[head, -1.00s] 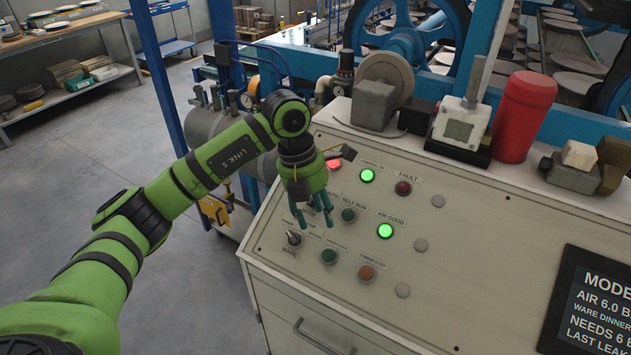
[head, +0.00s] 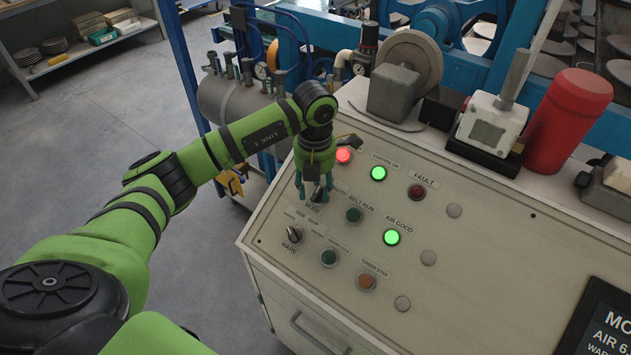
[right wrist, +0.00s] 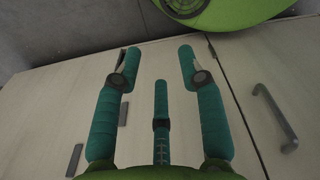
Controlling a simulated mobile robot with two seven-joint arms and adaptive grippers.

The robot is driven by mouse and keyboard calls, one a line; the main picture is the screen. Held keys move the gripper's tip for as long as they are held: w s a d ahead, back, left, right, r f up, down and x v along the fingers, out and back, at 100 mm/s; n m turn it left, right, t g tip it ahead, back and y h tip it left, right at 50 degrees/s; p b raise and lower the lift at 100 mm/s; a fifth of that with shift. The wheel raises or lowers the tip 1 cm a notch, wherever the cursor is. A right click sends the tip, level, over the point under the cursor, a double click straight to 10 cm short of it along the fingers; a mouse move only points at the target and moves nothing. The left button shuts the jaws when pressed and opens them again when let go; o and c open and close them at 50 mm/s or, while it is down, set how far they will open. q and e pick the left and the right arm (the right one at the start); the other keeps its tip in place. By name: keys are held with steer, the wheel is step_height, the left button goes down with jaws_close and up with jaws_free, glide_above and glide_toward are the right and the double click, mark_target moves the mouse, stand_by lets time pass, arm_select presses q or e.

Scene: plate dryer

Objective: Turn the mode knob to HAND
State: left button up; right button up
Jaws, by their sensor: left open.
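The mode knob (head: 318,196) is on the sloped panel, above its MODE label. My left gripper (head: 313,195) is open and points down at it, with its teal fingers on either side of the knob. The fingers partly hide the knob and the lettering around it, so I cannot tell its exact setting or whether they touch it. My right gripper (right wrist: 160,62) shows in the right wrist view. Its teal fingers are spread and empty in front of the pale cabinet doors.
The WARE knob (head: 294,234) sits just below the mode knob. A red lamp (head: 343,156) and green lamps (head: 378,173) are lit beside my left gripper. A red cylinder (head: 568,120) and a white box (head: 493,125) stand along the panel's back edge.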

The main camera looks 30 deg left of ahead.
arm_select(q)
steer(key=shift+f, duration=0.1)
jaws_close()
steer(key=shift+s+f, duration=0.1)
arm_select(e)
steer(key=shift+w+a, duration=0.15)
steer(key=shift+w, duration=0.5)
